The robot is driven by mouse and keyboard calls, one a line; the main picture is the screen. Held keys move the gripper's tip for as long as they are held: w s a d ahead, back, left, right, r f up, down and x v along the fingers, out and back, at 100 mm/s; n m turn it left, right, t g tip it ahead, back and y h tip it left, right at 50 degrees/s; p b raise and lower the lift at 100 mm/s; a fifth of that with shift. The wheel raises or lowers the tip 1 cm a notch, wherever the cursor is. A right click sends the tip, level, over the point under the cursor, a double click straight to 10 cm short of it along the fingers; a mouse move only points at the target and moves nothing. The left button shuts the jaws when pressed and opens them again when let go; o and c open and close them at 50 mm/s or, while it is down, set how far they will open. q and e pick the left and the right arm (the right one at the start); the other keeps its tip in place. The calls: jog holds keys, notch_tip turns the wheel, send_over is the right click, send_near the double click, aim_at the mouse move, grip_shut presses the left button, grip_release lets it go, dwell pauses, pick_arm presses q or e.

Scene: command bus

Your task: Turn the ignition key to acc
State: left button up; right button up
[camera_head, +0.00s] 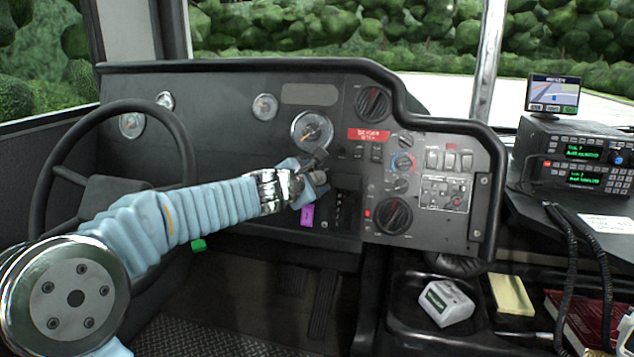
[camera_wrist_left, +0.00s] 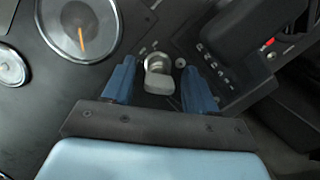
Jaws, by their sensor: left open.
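The ignition key (camera_wrist_left: 158,82) is a grey, rounded key head in a round metal lock on the dark dashboard. In the left wrist view it sits between the two blue fingers of my left gripper (camera_wrist_left: 160,88). The gripper is open, with a gap showing on both sides of the key. In the head view my left gripper (camera_head: 314,178) reaches the dashboard below the large gauge, and it hides the key there. The small markings around the lock are too blurred to read. My right gripper is not in view.
A steering wheel (camera_head: 112,178) stands at the left, behind my left arm. A large gauge (camera_head: 312,131) is just above the gripper, and a purple tag (camera_head: 307,216) hangs below it. A switch panel (camera_head: 428,185) lies to the right. Radios (camera_head: 580,160) stand far right.

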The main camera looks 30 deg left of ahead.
pick_arm(q)
jog(key=shift+x, duration=1.05)
grip_shut()
